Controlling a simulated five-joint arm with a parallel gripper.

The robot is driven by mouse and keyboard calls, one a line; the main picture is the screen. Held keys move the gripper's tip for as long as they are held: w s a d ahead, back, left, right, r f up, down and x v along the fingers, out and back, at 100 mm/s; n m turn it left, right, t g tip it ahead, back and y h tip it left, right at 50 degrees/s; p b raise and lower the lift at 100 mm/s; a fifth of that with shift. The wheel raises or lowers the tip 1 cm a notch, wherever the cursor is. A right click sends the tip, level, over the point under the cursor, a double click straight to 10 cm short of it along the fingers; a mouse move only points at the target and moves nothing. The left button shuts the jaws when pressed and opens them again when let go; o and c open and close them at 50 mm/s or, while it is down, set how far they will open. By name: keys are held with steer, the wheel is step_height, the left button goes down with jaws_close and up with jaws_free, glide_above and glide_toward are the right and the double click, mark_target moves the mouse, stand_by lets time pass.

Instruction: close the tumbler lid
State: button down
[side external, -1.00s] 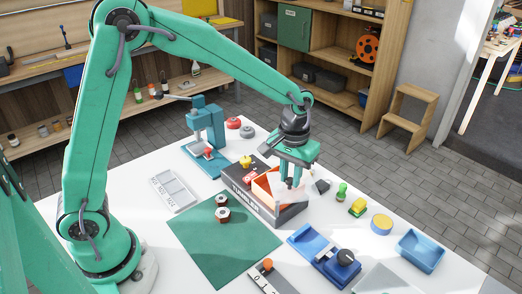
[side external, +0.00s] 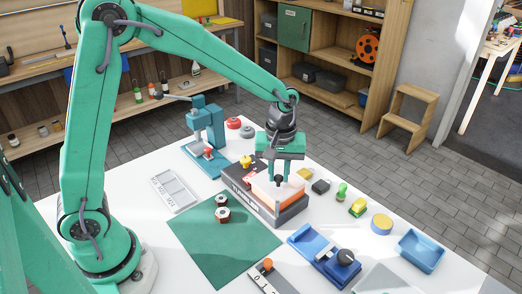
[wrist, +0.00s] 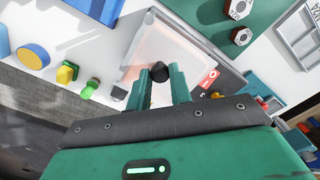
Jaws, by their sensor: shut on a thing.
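The tumbler (side external: 246,196) is a dark grey box with white lettering and an orange-walled opening, standing at the middle of the white table. Its clear, pale lid (wrist: 150,40) appears to lie over the opening, and the orange shows through it. I cannot tell whether the lid sits fully flat. My gripper (side external: 278,182) points down over the lid and is shut on its black knob (wrist: 160,73). In the wrist view the knob sits between the two green fingertips (wrist: 159,78). The fingers hide part of the lid's edge.
A green mat (side external: 222,245) with two dark-rimmed nuts lies left of the tumbler. A teal press (side external: 206,140) stands behind it. A blue fixture (side external: 322,256) is in front, and small coloured pieces and a blue tray (side external: 421,250) are to the right.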

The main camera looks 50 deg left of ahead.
mark_target(278, 176)
steer(key=c, duration=1.3)
jaws_free()
steer(key=shift+o, duration=0.2)
steer(key=shift+r, duration=3.95)
